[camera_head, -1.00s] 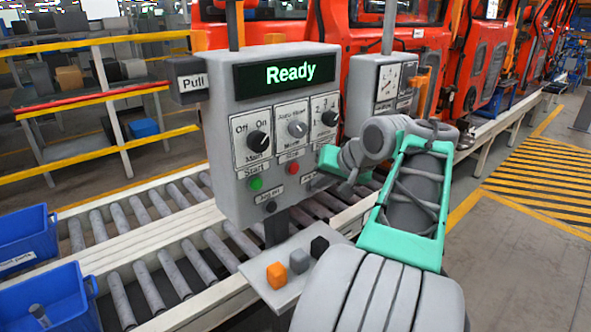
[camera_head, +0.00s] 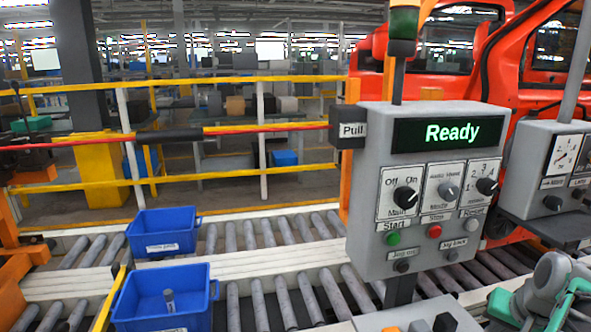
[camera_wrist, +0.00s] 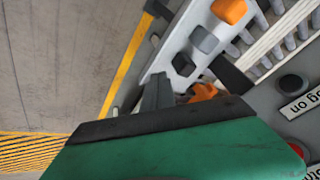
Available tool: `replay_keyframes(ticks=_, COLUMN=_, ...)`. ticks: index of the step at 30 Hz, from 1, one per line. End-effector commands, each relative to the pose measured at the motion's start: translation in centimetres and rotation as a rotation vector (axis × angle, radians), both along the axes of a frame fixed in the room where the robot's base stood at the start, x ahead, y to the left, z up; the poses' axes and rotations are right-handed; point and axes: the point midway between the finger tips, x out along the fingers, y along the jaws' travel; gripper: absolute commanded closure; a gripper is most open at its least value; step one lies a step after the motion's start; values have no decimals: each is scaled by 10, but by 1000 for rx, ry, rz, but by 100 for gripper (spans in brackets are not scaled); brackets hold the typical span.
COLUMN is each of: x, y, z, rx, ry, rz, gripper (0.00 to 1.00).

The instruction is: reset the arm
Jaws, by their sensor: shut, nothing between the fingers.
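My arm shows at the lower right of the head view, with a teal part (camera_head: 503,306) at its end below the control panel (camera_head: 365,245). In the wrist view my gripper (camera_wrist: 158,92) shows as a grey finger beyond its green body. It is shut and empty, and appears clear of the small blocks. The panel display (camera_head: 450,134) reads "Ready". Below it are several knobs, a green Start button (camera_head: 393,239) and a red Stop button (camera_head: 435,231).
A small shelf below the panel holds an orange block (camera_wrist: 230,10), a grey block (camera_wrist: 204,40) and a black block (camera_wrist: 183,64). Two blue bins (camera_head: 163,246) (camera_head: 143,318) stand left by the roller conveyor (camera_head: 260,300). A second panel (camera_head: 540,160) is at right.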

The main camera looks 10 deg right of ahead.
Motion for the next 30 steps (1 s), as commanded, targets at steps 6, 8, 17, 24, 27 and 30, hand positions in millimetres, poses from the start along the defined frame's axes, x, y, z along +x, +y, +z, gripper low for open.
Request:
replay_keyframes(ticks=6, x=-35, y=78, z=-56, rx=37, ry=193, rz=5, gripper=100)
replay_keyframes(ticks=8, x=-38, y=104, z=-65, rx=33, ry=231, rz=32, gripper=100)
replay_keyframes(ticks=17, x=-7, y=253, z=-65, rx=-89, ry=228, rz=459, gripper=100)
replay_keyframes(ticks=24, x=14, y=340, z=-44, rx=-150, ry=148, rz=767, gripper=100)
replay_keyframes(ticks=27, x=15, y=346, z=-44, rx=-152, ry=147, rz=790, gripper=100)
replay_keyframes(ticks=30, x=15, y=345, z=-44, rx=-152, ry=147, rz=788, gripper=100)
